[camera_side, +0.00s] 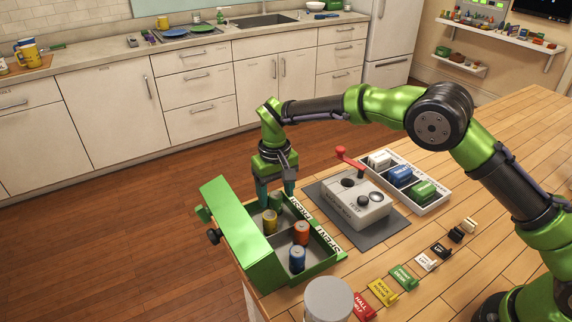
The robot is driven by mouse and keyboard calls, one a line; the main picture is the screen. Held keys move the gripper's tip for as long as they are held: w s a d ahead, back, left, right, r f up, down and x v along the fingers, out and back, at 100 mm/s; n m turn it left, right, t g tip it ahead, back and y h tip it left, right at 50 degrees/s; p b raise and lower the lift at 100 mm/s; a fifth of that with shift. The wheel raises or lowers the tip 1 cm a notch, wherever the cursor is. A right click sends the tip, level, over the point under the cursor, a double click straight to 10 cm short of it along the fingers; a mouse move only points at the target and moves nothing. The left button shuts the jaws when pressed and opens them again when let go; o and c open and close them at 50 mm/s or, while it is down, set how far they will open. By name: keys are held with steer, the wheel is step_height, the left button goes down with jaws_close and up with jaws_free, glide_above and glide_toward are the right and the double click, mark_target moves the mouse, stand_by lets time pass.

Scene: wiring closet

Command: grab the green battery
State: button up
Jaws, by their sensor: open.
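The green battery (278,202) stands upright at the far end of an open green box (230,223) on the wooden table. A yellow battery (270,222) stands just in front of it, and an orange battery (301,232) and a blue battery (297,258) stand nearer. My gripper (277,191) points down over the far end of the box with its fingers apart. The fingertips are at the green battery's top, one on each side in this view. I cannot tell whether they touch it.
A grey device with a red-knobbed lever (357,204) sits on a dark mat right of the box. Behind it is a white tray (432,209) of coloured blocks. Labelled tags (403,277) and a white cylinder (328,300) are near the front. The box's raised green lid stands at left.

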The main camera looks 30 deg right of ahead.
jaws_close()
stand_by(0.4)
steer(key=shift+r, duration=0.1)
